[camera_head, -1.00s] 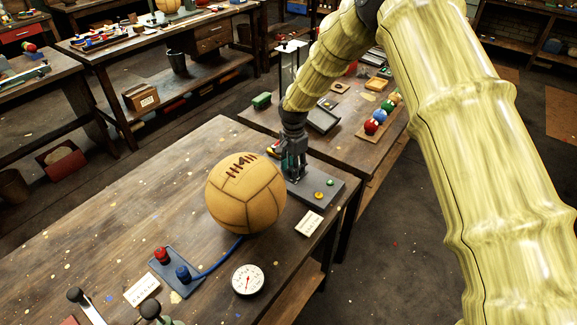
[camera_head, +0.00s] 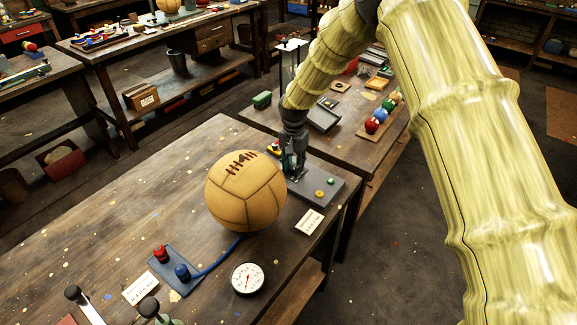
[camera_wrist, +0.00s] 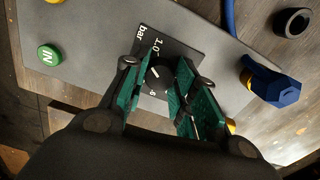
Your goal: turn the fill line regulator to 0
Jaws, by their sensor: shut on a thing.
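The fill line regulator is a black round knob (camera_wrist: 159,80) with a white pointer mark, seen in the wrist view. It sits on a dark dial plate (camera_wrist: 183,37) with white print reading "1.0" and "bar"; part of the scale is hidden by the fingers. My gripper (camera_wrist: 158,84) has its green-padded fingers on either side of the knob, shut on it. In the head view my gripper (camera_head: 294,160) points down at the far end of the grey panel (camera_head: 326,189), and it hides the knob there.
A tan leather ball (camera_head: 245,192) stands close beside my gripper, to its left. A green "IN" button (camera_wrist: 48,57) and a blue fitting (camera_wrist: 270,84) are on the panel. A pressure gauge (camera_head: 248,278) and a red-and-blue valve block (camera_head: 176,270) lie nearer on the table.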

